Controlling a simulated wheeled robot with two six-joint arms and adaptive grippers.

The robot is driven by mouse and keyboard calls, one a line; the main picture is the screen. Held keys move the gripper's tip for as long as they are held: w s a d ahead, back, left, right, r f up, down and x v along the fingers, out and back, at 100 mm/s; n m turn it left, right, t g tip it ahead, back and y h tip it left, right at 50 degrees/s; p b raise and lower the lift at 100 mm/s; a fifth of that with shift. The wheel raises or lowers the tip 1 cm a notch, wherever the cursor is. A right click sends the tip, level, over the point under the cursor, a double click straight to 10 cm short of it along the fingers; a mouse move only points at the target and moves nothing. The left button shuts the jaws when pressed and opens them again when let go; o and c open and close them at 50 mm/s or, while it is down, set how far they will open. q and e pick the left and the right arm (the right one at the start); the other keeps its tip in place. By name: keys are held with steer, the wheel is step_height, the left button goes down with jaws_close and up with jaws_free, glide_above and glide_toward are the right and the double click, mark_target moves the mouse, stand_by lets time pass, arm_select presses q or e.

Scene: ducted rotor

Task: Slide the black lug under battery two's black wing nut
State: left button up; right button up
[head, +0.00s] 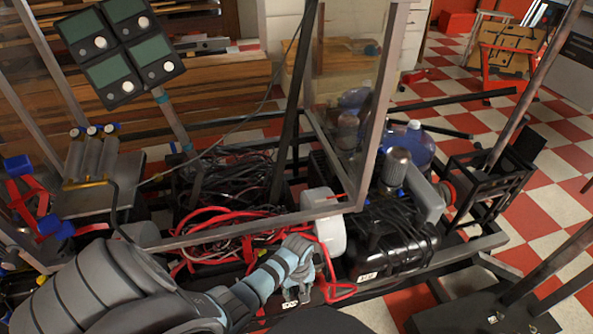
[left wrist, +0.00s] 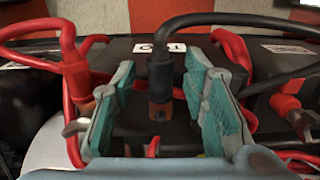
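My left gripper (head: 298,288) points down at the batteries beside the white round housing in the head view. In the left wrist view its teal fingers (left wrist: 160,108) are open, one on each side of a black lug (left wrist: 160,78). Gaps show between the lug and both fingers. The lug has a coppery lower end and a black cable (left wrist: 215,30) running to the upper right. It stands against a dark battery (left wrist: 125,52) with a white label. I cannot make out the black wing nut. My right gripper is not in view.
Red lugs stand left (left wrist: 76,75) and right (left wrist: 286,102) of the fingers, with red cables close by. In the head view, loose red cables (head: 205,222), a metal frame post (head: 380,110) and a black tank (head: 395,240) crowd the area.

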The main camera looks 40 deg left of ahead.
arm_select(q)
steer(key=shift+c, duration=0.4)
jaws_close()
steer(key=shift+s+d+p, duration=0.6)
steer(key=shift+d+p, duration=0.1)
steer(key=shift+d, duration=0.1)
steer(key=shift+s+d+p, duration=0.55)
steer(key=shift+d+p, duration=0.15)
steer(key=shift+d, duration=0.1)
steer(key=shift+r, duration=0.1)
steer(key=r+p, duration=0.3)
steer(key=p, duration=0.1)
steer(key=shift+s+d, duration=0.3)
steer(key=shift+d, duration=0.05)
